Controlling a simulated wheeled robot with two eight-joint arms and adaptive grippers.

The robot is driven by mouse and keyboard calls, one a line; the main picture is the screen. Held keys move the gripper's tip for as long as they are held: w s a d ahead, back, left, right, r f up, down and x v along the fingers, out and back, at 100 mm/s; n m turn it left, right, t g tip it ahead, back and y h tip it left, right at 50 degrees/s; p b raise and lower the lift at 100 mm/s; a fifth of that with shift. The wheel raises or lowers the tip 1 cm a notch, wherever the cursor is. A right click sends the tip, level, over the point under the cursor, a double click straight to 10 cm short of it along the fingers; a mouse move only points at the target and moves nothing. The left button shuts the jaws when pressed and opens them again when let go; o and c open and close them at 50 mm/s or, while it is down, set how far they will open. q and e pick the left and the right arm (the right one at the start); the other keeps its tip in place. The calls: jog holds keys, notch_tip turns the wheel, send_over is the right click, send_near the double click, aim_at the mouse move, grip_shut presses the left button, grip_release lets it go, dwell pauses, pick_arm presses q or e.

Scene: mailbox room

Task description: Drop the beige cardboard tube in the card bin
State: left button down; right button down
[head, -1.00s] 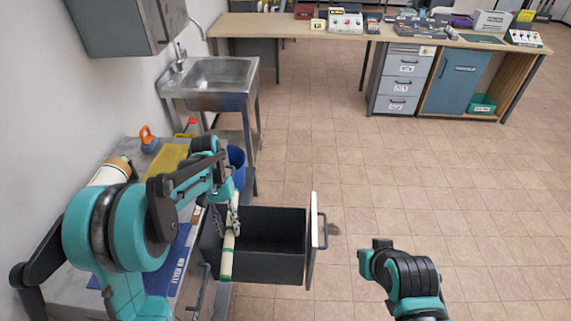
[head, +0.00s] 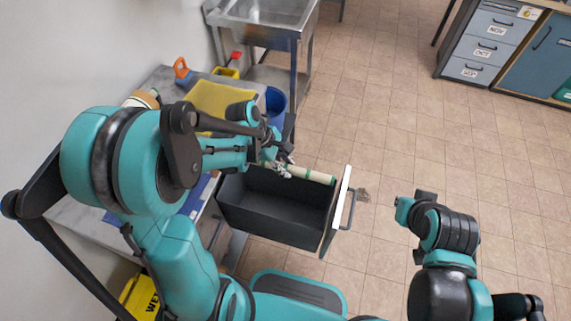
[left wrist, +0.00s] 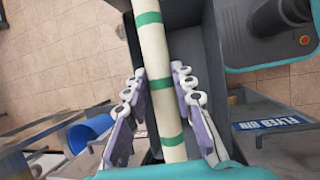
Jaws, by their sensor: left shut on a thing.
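The beige cardboard tube (head: 310,173) has green bands. My left gripper (head: 281,168) is shut on it and holds it lengthwise along the far side of the open dark drawer (head: 270,210). In the left wrist view the tube (left wrist: 152,55) runs between the two fingers of the gripper (left wrist: 155,90), with the dark drawer inside (left wrist: 190,60) below it. I cannot tell how high the tube is above the rim. No label naming the card bin can be read. My right arm is at the right; its fingers do not show.
A bench with a yellow item (head: 215,100) stands left of the drawer. A blue bucket (head: 276,104) and a steel sink (head: 268,15) are behind. A sign reading "FLYER BIN" (left wrist: 268,124) shows in the left wrist view.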

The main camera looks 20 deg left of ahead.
pick_arm(q)
notch_tip(320, 180, down, 21)
jog(key=b, duration=1)
jog(key=shift+r, duration=0.2)
jog(key=c, duration=1.2)
grip_release()
jog(key=v, duration=1.2)
jog(key=shift+s, duration=0.1)
